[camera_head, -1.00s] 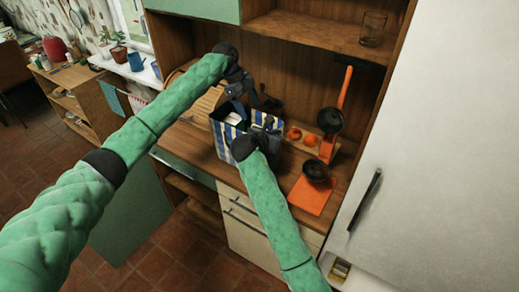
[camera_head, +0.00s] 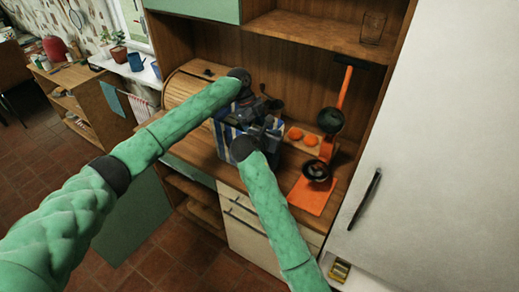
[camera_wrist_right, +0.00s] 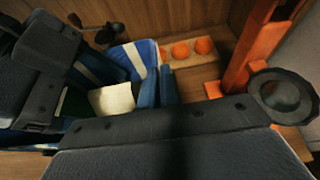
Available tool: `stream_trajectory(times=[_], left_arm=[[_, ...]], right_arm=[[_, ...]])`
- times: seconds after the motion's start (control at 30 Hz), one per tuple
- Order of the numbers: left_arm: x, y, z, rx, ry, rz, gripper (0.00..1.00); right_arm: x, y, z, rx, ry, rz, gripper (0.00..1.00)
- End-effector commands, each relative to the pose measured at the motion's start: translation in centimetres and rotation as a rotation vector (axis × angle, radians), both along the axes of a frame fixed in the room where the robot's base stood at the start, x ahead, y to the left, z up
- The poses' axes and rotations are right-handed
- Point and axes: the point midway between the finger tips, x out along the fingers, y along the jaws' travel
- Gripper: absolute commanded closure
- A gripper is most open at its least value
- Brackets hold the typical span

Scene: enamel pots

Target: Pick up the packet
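A blue-and-white striped open bag (camera_head: 222,138) stands on the wooden counter and also shows in the right wrist view (camera_wrist_right: 146,53). A pale, flat-topped thing (camera_wrist_right: 112,98), which looks like the packet, sits inside it; in the head view the grippers mostly hide it. My left gripper (camera_head: 243,112) is low over the bag's opening, and its dark body fills the left of the wrist view. My right gripper (camera_head: 268,132) is at the bag's right side, close to its rim. The fingertips of both are hidden or merge with the blue bag, so their hold is unclear.
Orange round things (camera_head: 302,136) lie on a small board right of the bag. A wooden bread bin (camera_head: 190,88) stands left.

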Motion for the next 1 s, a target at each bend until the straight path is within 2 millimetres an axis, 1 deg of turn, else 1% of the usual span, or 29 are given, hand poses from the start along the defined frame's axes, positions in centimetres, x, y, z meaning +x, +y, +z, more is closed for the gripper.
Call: stream_trajectory(times=[0.1,0.23,0.33,0.5,0.57,0.6,0.67,0.7,0.87,0.9,1.0], left_arm=[[-0.6,-0.8,-1.5,0.000,0.002,-0.001,0.25],[-0.9,-1.3,-3.0,0.001,0.002,0.000,0.25],[-1.0,-1.4,-3.4,0.001,0.001,0.001,0.25],[-1.0,-1.4,-3.4,0.000,0.000,0.001,0.25],[-1.0,-1.4,-3.4,0.000,0.000,0.001,0.36],[-1.0,-1.4,-3.4,0.000,0.000,0.001,0.44],[-1.0,-1.4,-3.4,0.000,0.000,0.001,0.56],[-1.0,-1.4,-3.4,0.000,0.000,0.001,0.64],[-1.0,-1.4,-3.3,0.000,0.000,0.001,0.95],[-1.0,-1.4,-3.3,0.000,0.000,0.001,1.00],[-1.0,-1.4,-3.2,-0.001,-0.001,0.000,1.00]], right_arm=[[0.0,0.0,-0.1,0.000,0.002,-0.001,1.00],[0.0,0.0,-0.1,0.000,0.002,-0.001,1.00],[0.0,0.0,-0.1,0.000,0.002,-0.001,1.00],[0.0,0.0,-0.1,0.000,0.002,-0.001,1.00],[0.0,0.0,-0.1,0.000,0.002,-0.001,1.00],[0.0,0.0,-0.1,0.000,0.002,-0.001,1.00],[0.0,0.0,-0.1,0.000,0.002,-0.001,1.00],[0.0,0.0,-0.1,0.000,0.002,-0.001,1.00],[0.0,0.0,-0.1,0.000,0.002,-0.001,1.00],[0.0,0.0,-0.1,0.000,0.002,-0.001,1.00],[0.0,0.0,-0.1,0.000,0.002,-0.001,1.00]])
